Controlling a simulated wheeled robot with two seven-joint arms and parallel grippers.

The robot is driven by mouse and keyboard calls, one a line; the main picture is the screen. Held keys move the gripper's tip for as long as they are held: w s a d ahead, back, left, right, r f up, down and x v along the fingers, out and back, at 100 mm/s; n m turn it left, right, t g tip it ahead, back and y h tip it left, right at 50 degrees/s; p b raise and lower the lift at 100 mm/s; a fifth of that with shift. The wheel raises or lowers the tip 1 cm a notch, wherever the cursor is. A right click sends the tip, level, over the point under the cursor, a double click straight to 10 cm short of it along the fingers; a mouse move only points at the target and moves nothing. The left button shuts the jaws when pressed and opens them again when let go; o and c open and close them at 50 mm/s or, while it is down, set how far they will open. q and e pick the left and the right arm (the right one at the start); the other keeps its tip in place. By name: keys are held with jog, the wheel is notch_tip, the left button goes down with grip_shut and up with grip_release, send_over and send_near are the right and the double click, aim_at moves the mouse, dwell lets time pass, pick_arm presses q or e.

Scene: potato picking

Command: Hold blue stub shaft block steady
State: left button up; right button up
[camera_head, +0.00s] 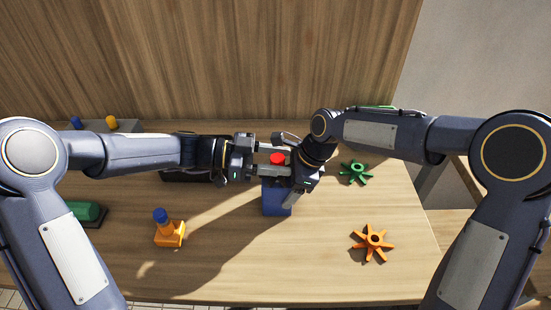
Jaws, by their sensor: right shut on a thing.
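The blue block (277,203) stands on the table at the centre, its upper part covered by my grippers. A red round part (277,158) shows just above it; I cannot tell whether the two are joined. My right gripper (290,188) reaches in from the right and is shut on the blue block; its fingertips are partly hidden. My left gripper (262,158) points right from the left, a little higher, with its fingers apart near the red part. I cannot tell whether it touches the red part.
An orange piece with a blue top (168,230) stands front left. A green star-shaped part (356,172) and an orange one (373,243) lie on the right. The front middle of the table is clear.

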aim_at(277, 158)
pick_arm(q)
jog(key=c, duration=0.8)
jog(key=shift+o, duration=0.2)
jog(key=shift+r, duration=1.9)
